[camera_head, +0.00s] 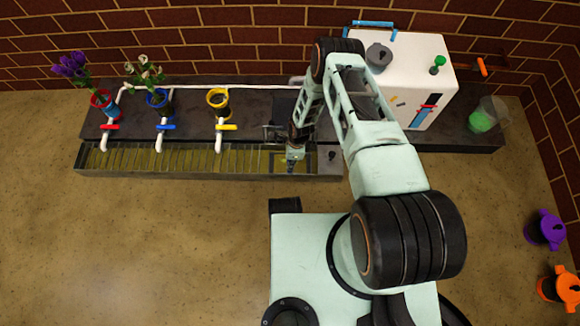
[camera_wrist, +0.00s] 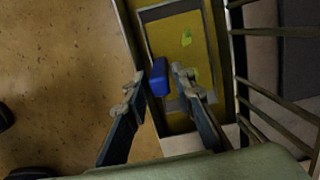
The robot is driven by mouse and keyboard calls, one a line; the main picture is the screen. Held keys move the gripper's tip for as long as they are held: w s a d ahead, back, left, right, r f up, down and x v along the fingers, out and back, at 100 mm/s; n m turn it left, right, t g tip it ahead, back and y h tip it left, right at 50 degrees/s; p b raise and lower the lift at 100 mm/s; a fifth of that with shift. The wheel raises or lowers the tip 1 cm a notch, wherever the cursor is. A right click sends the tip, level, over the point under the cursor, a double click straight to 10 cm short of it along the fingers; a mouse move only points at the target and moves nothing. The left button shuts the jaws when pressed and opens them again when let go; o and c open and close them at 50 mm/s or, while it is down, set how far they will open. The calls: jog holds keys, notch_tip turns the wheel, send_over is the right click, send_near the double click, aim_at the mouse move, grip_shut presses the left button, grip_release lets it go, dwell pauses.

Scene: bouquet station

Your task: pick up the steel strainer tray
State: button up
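The steel strainer tray (camera_wrist: 208,45) lies in the right end of the long trough. In the wrist view it shows as a grey frame around a yellowish floor with a few green bits. A blue handle (camera_wrist: 159,78) stands at its near left side. My gripper (camera_wrist: 157,72) is open, with one finger on each side of the blue handle. The right finger is close to it; I cannot tell whether it touches. In the head view my gripper (camera_head: 291,162) points down at the trough's right end and partly hides the tray.
The slatted trough (camera_head: 200,174) runs along the counter front. Taps with red, blue and yellow handles (camera_head: 227,127) overhang it. Flower pots (camera_head: 157,99) stand at left. A white machine (camera_head: 415,65) and a cup of green liquid (camera_head: 483,120) stand at right. Dark rods (camera_wrist: 275,95) lie right of the tray.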

notch_tip(320, 180, down, 2)
jog(key=shift+a+f, duration=0.1)
grip_shut()
jog(key=shift+r, duration=0.2)
notch_tip(320, 180, up, 28)
jog(key=p, duration=1.2)
dwell(0.7)
jog(key=shift+f, duration=0.1)
